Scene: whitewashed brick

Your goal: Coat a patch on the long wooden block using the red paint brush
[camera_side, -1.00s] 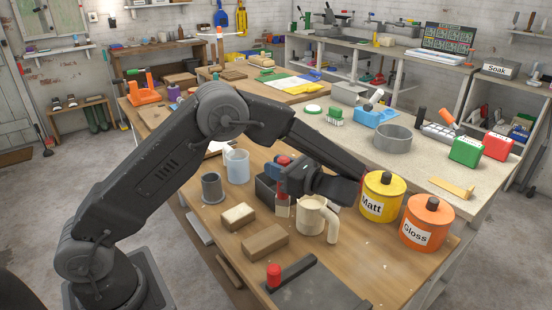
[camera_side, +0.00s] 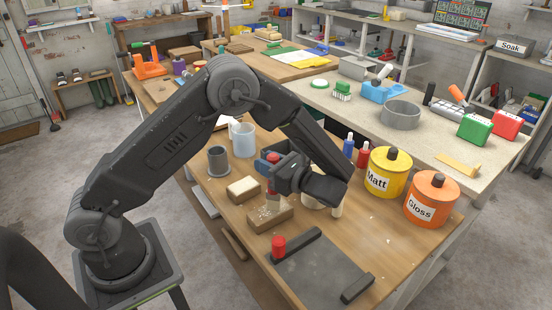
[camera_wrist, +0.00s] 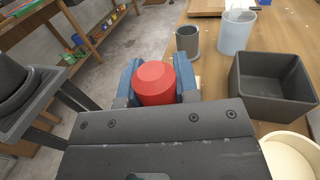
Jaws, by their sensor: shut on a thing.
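My gripper (camera_side: 272,172) is shut on the red paint brush (camera_side: 273,157), whose handle stands roughly upright. In the wrist view the round red handle end of the brush (camera_wrist: 155,82) sits between the blue fingers of my gripper (camera_wrist: 158,92). The brush head points down over the wooden block (camera_side: 268,217) in the side view; I cannot tell whether it touches. This block has pale specks on its top. Another wooden block (camera_side: 243,189) with a paler top lies just behind it, to the left. In the wrist view my gripper hides the block under the brush.
A grey cup (camera_side: 217,160) and a pale jug (camera_side: 243,140) stand behind. Yellow Matt (camera_side: 378,181) and orange Gloss (camera_side: 427,208) tins stand right. A grey board (camera_side: 320,275) lies in front.

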